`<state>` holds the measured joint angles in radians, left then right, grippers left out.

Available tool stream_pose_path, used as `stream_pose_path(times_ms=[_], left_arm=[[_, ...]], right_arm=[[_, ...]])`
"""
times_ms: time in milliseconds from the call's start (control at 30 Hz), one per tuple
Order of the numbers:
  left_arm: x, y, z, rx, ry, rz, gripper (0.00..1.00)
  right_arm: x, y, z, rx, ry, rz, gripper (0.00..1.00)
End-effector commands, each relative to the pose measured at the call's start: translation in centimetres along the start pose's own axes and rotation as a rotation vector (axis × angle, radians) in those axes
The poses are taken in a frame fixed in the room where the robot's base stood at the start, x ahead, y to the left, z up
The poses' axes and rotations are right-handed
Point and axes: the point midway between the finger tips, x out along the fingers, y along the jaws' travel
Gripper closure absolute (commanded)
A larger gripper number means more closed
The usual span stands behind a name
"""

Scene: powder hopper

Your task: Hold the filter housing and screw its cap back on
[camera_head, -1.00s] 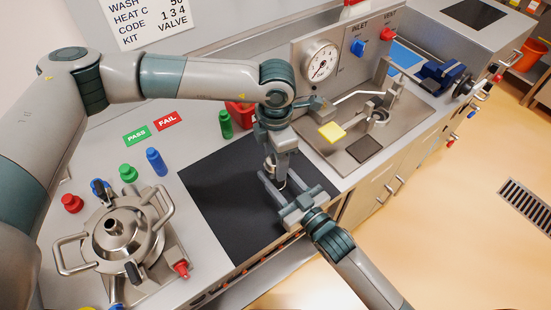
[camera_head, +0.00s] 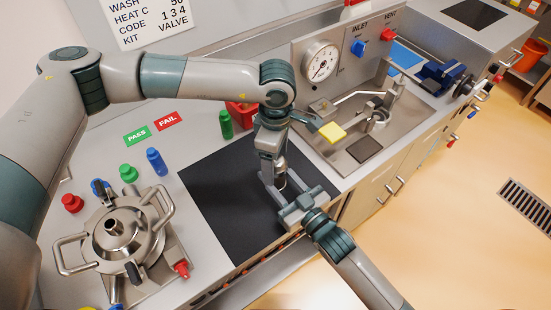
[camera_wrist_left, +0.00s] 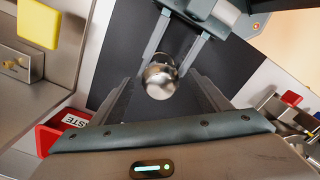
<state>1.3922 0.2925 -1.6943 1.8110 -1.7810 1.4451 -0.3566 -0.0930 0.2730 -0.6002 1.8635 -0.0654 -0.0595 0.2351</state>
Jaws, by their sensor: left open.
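The filter housing (camera_head: 281,173) stands on the black mat, a small steel piece partly hidden by my grippers. In the left wrist view its rounded steel top (camera_wrist_left: 160,82) lies between my left fingers; I cannot tell whether this is the seated cap. My left gripper (camera_head: 271,178) points down over the housing, open; it also shows in the left wrist view (camera_wrist_left: 163,88). My right gripper (camera_head: 283,190) reaches in from the lower right with one finger on each side of the housing. Whether its fingers touch the housing is unclear.
The black mat (camera_head: 225,215) is otherwise clear. A steel pressure vessel (camera_head: 118,240) stands at left with green and blue bottles behind it. A red bin (camera_head: 243,115) stands behind my left arm. A steel tray with a yellow pad (camera_head: 332,132) and gauge (camera_head: 320,60) are at right.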

Motion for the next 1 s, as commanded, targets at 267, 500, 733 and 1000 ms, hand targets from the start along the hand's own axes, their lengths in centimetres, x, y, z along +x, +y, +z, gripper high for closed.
stream_pose_path(times_ms=[267, 500, 733, 1000], left_arm=[[-1.1, 0.0, 0.0, 0.000, 0.000, 0.000, 0.30], [-4.4, 0.1, 0.0, 0.000, 0.000, 0.002, 0.30], [-8.5, 0.1, 0.0, -0.001, 0.000, 0.003, 0.30], [-11.5, 0.0, 0.0, -0.001, 0.001, 0.000, 0.30]], right_arm=[[0.0, 0.0, 0.1, 0.000, -0.002, 0.000, 1.00], [0.0, 0.0, 0.1, 0.001, -0.002, 0.000, 1.00], [0.0, 0.0, 0.1, 0.000, -0.002, 0.000, 1.00], [0.0, 0.0, 0.1, 0.000, -0.002, 0.000, 1.00]])
